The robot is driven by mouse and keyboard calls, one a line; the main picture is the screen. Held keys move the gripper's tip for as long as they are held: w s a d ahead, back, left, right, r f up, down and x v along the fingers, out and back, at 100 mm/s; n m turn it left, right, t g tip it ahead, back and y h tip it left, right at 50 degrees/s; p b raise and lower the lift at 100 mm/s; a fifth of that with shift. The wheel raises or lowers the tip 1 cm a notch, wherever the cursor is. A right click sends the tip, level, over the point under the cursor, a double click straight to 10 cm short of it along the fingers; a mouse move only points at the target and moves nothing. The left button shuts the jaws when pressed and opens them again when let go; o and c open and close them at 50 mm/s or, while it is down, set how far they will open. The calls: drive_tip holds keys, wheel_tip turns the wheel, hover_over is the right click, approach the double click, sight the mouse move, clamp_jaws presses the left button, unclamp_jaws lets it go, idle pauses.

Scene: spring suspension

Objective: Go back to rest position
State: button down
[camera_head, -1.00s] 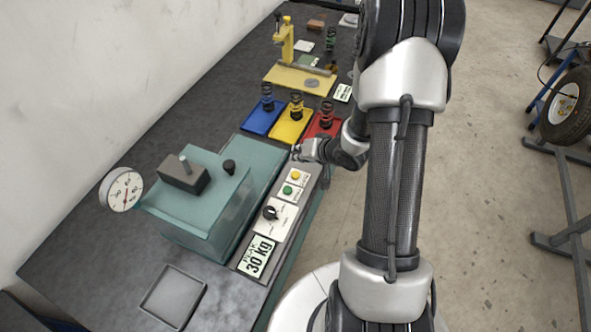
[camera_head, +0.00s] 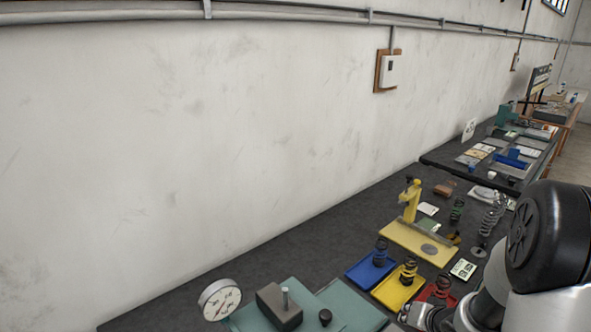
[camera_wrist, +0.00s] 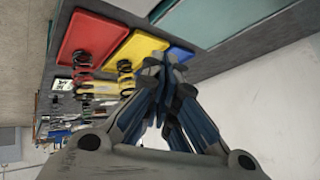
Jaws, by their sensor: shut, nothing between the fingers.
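My gripper (camera_wrist: 165,68) is shut and empty in the wrist view, its fingertips together in front of the yellow and blue trays. In the head view my gripper (camera_head: 412,314) shows only in part at the bottom, just left of the red tray (camera_head: 432,300). The arm's dark joint fills the lower right corner. A blue tray (camera_head: 358,277), a yellow tray (camera_head: 385,292) and the red tray each hold a dark coil spring. The teal tester (camera_head: 345,305) stands at the bottom edge, mostly cut off. I cannot tell the exact gap between gripper and trays.
A round gauge (camera_head: 219,299) stands at the lower left. A yellow press (camera_head: 410,235) is behind the trays, with a coil-over shock (camera_head: 488,222) to its right. The wall bounds the bench's far side. A second bench (camera_head: 450,165) stands farther back.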

drive_tip(key=s+a+r+n+h, duration=0.1)
drive_tip(key=s+r, duration=0.1)
drive_tip(key=r, duration=0.3)
drive_tip(key=s+a+r+h, duration=0.1)
drive_tip(key=s+r+h, duration=0.1)
drive_tip(key=r, duration=0.4)
drive_tip(key=s+a+r+n+g+y+b, duration=0.1)
drive_tip(key=s+a+r+n+g, duration=0.1)
drive_tip(key=s+a+r, duration=0.2)
drive_tip(key=s+a+r+n+g+y+b, duration=0.1)
drive_tip(key=s+a+r, duration=0.3)
drive_tip(key=s+a, duration=0.6)
drive_tip(key=s+n, duration=0.1)
drive_tip(key=s, duration=0.7)
drive_tip(key=shift+s+a+g+y, duration=0.15)
drive_tip(key=shift+a+g+y, duration=0.15)
drive_tip(key=shift+g+y, duration=0.1)
drive_tip(key=c, duration=2.4)
unclamp_jaws()
